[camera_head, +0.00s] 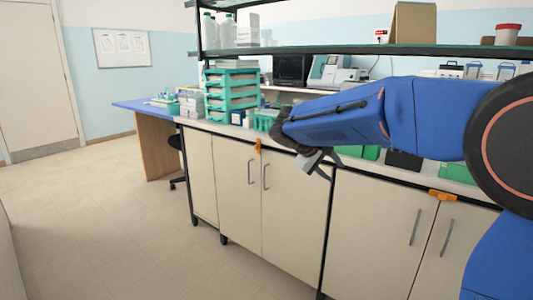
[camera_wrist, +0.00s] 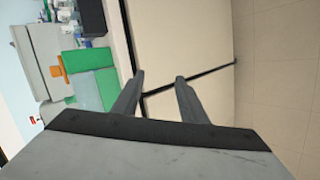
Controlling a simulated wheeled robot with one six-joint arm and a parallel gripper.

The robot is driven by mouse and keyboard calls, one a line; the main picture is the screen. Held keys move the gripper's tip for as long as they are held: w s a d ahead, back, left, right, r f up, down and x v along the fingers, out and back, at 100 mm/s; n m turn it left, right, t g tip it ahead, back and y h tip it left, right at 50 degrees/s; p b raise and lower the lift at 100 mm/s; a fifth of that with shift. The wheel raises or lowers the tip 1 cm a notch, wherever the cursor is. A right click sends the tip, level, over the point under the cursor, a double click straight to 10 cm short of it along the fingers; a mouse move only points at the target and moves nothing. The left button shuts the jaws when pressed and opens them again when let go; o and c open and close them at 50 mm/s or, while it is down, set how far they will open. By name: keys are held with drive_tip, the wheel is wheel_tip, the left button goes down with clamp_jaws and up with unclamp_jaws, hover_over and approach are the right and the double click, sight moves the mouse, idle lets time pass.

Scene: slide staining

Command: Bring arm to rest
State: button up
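My blue arm stretches from the right edge across the head view, in front of the bench. My gripper (camera_head: 318,160) hangs at its end, near the front edge of the bench and over the cabinet doors. In the wrist view my gripper (camera_wrist: 160,78) shows two dark fingers standing apart with nothing between them. Behind the fingertips are the pale cabinet front and a dark frame bar.
The bench (camera_head: 350,175) has cream cabinets (camera_head: 228,180) below and shelves (camera_head: 350,50) above. A teal drawer rack (camera_head: 231,95) stands left of my gripper. Green boxes (camera_wrist: 92,75) lie on the bench. The floor (camera_head: 110,220) at the left is clear.

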drive_tip(key=s+d+f+m+g+y, duration=0.15)
drive_tip(key=s+d, duration=0.25)
drive_tip(key=s, duration=0.6)
drive_tip(key=s+d+f+m+y, duration=0.15)
drive_tip(key=s+d, duration=0.35)
drive_tip(key=s, duration=0.5)
drive_tip(key=s+f+m+y, duration=0.1)
drive_tip(key=s+f, duration=0.2)
drive_tip(key=s, duration=0.3)
drive_tip(key=s+a+f+y, duration=0.1)
drive_tip(key=s+f+y, duration=0.1)
drive_tip(key=s+f, duration=0.2)
drive_tip(key=s+f+m+y, duration=0.1)
drive_tip(key=s+f+y, duration=0.1)
drive_tip(key=s, duration=0.8)
drive_tip(key=shift+a+f+m+t, duration=0.15)
drive_tip(key=shift+f+m+t, duration=0.2)
drive_tip(key=shift+f, duration=0.3)
